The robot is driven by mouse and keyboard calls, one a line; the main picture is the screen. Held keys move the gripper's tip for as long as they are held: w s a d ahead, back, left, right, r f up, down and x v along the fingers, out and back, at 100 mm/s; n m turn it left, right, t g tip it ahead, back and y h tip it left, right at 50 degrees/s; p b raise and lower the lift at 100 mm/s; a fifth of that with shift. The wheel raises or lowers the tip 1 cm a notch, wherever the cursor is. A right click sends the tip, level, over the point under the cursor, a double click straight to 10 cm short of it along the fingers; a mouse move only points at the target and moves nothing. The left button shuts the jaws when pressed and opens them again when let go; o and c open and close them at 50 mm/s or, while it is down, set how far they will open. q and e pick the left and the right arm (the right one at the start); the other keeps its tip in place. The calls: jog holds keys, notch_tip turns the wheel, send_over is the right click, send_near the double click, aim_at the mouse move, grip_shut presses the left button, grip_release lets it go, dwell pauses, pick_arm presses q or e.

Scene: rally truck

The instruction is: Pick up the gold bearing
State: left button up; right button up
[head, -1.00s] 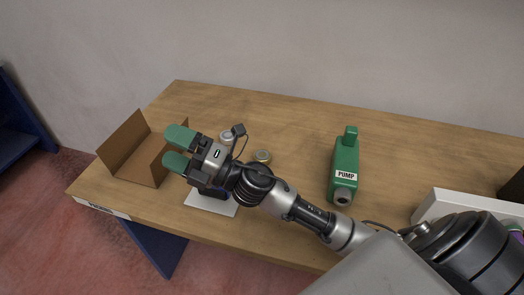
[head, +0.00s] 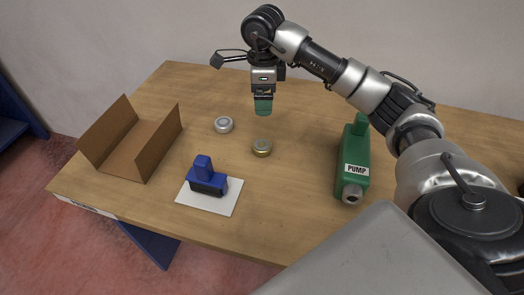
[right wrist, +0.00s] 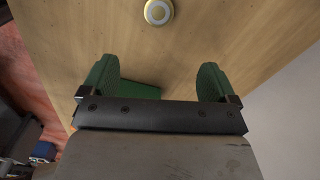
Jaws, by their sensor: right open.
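The gold bearing (head: 262,147) lies flat on the wooden table, a short ring right of the silver bearing (head: 223,125). My right gripper (head: 263,106) points down above the table, a little behind the gold bearing in the picture and apart from it. In the right wrist view its two green fingers (right wrist: 158,80) stand wide apart with nothing held between them. A gold-rimmed ring with a pale centre, which looks like the gold bearing (right wrist: 158,12), shows at the top edge there, beyond the fingertips. My left gripper is not in view.
The green pump (head: 352,165) stands to the right. A blue-and-black block (head: 207,180) sits on a white plate (head: 230,205) in front. An open cardboard box (head: 130,158) is at the left. The wooden table (head: 300,195) is clear around the gold bearing.

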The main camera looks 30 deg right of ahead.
jog(key=b, duration=0.5)
send_near(262, 144)
notch_tip(262, 144, down, 5)
jog(key=shift+s+r+p, duration=0.15)
jog(key=shift+p, duration=0.3)
notch_tip(262, 144, down, 5)
jog(key=shift+f+p, duration=0.1)
jog(key=shift+p, duration=0.35)
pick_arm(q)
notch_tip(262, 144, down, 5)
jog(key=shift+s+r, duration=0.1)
pick_arm(e)
jog(key=c, duration=1.1)
jog(key=shift+c, duration=0.2)
